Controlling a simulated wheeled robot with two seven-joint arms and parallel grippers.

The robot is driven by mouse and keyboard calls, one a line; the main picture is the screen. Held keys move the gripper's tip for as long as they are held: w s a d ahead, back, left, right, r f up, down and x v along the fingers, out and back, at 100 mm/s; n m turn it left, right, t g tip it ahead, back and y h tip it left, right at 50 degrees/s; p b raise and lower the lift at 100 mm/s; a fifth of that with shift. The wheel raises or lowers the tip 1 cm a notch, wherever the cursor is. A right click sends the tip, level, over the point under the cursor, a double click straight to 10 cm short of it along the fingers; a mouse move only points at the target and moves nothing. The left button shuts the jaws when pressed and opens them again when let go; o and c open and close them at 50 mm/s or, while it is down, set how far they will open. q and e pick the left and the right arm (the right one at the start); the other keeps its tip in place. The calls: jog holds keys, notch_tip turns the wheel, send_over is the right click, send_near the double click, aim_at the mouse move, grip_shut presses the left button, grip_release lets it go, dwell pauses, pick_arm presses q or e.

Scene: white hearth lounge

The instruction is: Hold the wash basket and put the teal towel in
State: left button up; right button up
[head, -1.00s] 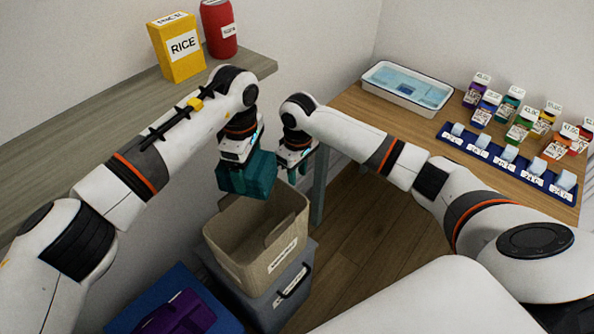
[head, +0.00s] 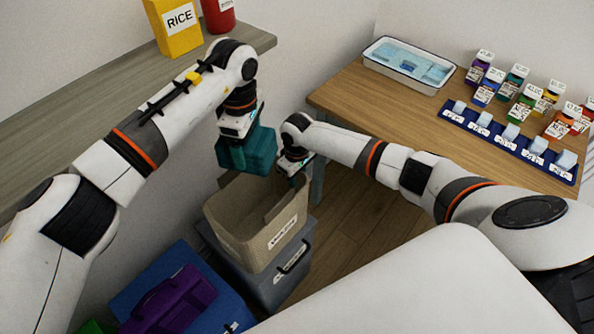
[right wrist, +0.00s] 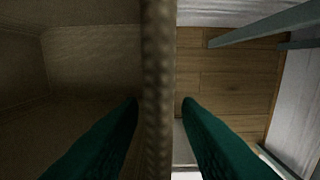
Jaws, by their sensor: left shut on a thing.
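The teal towel (head: 250,152) is a folded block in my left gripper (head: 241,140), which is shut on it. It hangs above the back of the wash basket's opening. The wash basket (head: 231,228) is beige with a white label and stands upright on a grey bin. My right gripper (head: 296,178) is at the basket's back right rim. In the right wrist view, its green fingers (right wrist: 160,110) are open, one inside and one outside the rim (right wrist: 158,60), with narrow gaps. The inside of the basket is only partly visible.
The grey bin (head: 290,284) has a black handle. A blue bin (head: 215,306) with a purple item (head: 170,300) stands at front left. A shelf (head: 60,110) holds a rice box (head: 178,25) and a red can. A wooden table (head: 400,110) at right holds a tray, bottles and a blue rack.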

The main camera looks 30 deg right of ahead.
grip_shut()
pick_arm(q)
notch_tip(320, 180, down, 13)
dwell(1.7)
jog(key=o, duration=1.2)
notch_tip(320, 180, up, 12)
jog(key=shift+r, duration=0.1)
